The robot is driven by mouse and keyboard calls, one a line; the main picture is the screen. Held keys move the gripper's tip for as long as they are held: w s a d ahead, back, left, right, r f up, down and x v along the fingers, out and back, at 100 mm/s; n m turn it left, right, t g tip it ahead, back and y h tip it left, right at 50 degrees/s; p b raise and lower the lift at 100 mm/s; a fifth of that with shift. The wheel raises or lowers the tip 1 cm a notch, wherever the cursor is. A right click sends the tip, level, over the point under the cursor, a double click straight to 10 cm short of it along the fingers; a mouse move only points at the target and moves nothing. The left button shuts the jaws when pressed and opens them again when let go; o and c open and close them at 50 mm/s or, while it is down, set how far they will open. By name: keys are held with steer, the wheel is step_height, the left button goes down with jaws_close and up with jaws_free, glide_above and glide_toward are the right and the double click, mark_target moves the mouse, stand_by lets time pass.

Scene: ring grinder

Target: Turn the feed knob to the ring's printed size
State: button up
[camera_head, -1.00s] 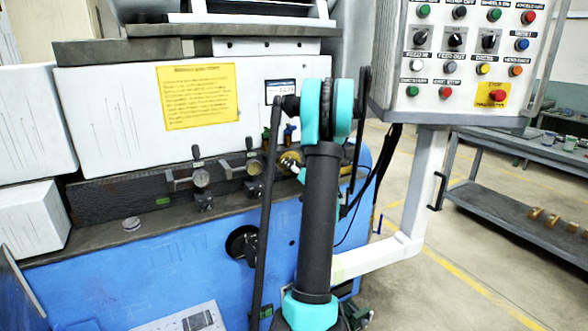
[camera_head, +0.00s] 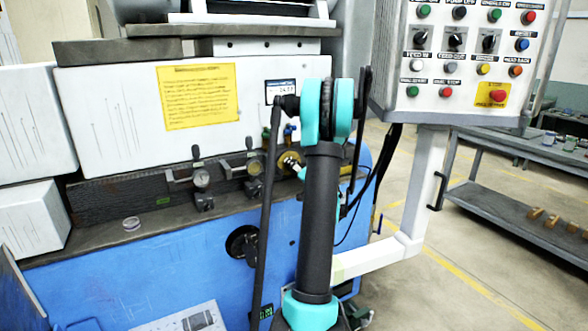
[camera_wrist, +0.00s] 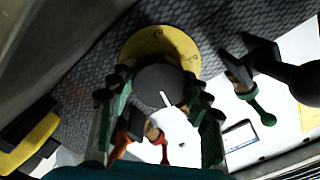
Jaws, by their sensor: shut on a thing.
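In the wrist view, my gripper (camera_wrist: 158,88) has its dark fingers shut on the round dark feed knob (camera_wrist: 158,82), one on each side. A white pointer line shows on the knob. Behind it is a yellow dial plate (camera_wrist: 142,45) with markings too small to read. In the head view, my arm covers most of the knob, and part of my gripper (camera_head: 291,163) shows at the arm's left edge. A small silvery ring (camera_head: 131,224) lies on the machine's ledge; I cannot read its size. A small display (camera_head: 281,91) shows digits that are unclear.
A yellow notice (camera_head: 200,96) is on the white machine face. Levers and gauges (camera_head: 201,179) stand left of the arm. A control panel (camera_head: 460,70) hangs at upper right. In the wrist view, a green-tipped lever (camera_wrist: 262,115) and an orange-red handle (camera_wrist: 122,140) are close to my gripper.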

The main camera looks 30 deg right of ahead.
steer(key=m, duration=0.4)
steer(key=shift+m, duration=0.3)
steer(key=m, duration=0.4)
stand_by(0.3)
steer(key=o, duration=1.2)
steer(key=shift+c, duration=0.2)
steer(key=s, duration=1.2)
steer(key=shift+d, duration=0.25)
